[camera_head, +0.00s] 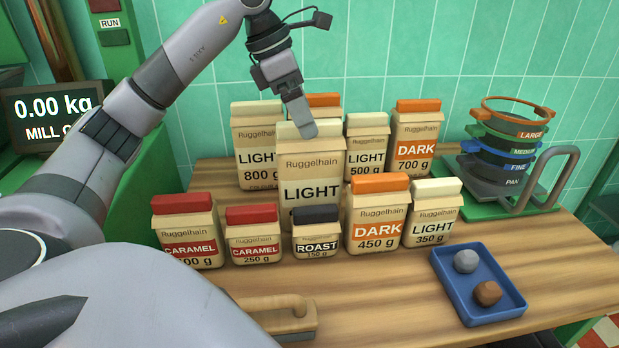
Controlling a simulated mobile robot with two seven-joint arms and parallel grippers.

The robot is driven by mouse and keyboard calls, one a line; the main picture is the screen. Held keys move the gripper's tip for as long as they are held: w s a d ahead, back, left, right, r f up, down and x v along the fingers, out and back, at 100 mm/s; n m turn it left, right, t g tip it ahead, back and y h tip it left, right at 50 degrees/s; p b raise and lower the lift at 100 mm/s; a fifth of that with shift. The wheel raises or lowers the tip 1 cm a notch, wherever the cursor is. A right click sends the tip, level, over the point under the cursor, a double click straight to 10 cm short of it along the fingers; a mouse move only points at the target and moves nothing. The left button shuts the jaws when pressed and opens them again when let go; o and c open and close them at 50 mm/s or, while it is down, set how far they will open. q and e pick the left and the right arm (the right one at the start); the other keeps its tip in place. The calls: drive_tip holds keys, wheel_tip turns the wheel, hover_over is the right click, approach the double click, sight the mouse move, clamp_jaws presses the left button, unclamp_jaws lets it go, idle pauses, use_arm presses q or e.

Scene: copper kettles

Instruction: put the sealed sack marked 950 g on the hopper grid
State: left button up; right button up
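A large sack labelled LIGHT (312,172) with a cream top stands in the middle of the group. Its weight mark is hidden behind a small ROAST sack (317,225), and no 950 g mark is readable anywhere. My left gripper (300,122) points down at the cream top of this LIGHT sack, its finger overlapping the top in the picture. I see it nearly edge-on, so I cannot tell whether it grips the sack. An orange-topped sack (324,100) behind has its label hidden. The hopper grid is not visible. My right gripper is not in view.
Other sacks crowd close around, including DARK 450 g (378,212) and CARAMEL 250 g (253,234). A mill display (55,115) reads 0.00 kg at left. Stacked sieves (505,150) and a blue tray (443,272) stand at right. A wooden-handled tool (285,318) lies in front.

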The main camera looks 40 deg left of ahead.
sight(309, 177)
use_arm(q)
drive_tip(key=shift+x, duration=2.7)
drive_tip(key=shift+w+r, duration=0.1)
drive_tip(key=shift+a+f, duration=0.1)
drive_tip(key=shift+f, duration=0.15)
clamp_jaws()
drive_tip(key=shift+r, duration=0.1)
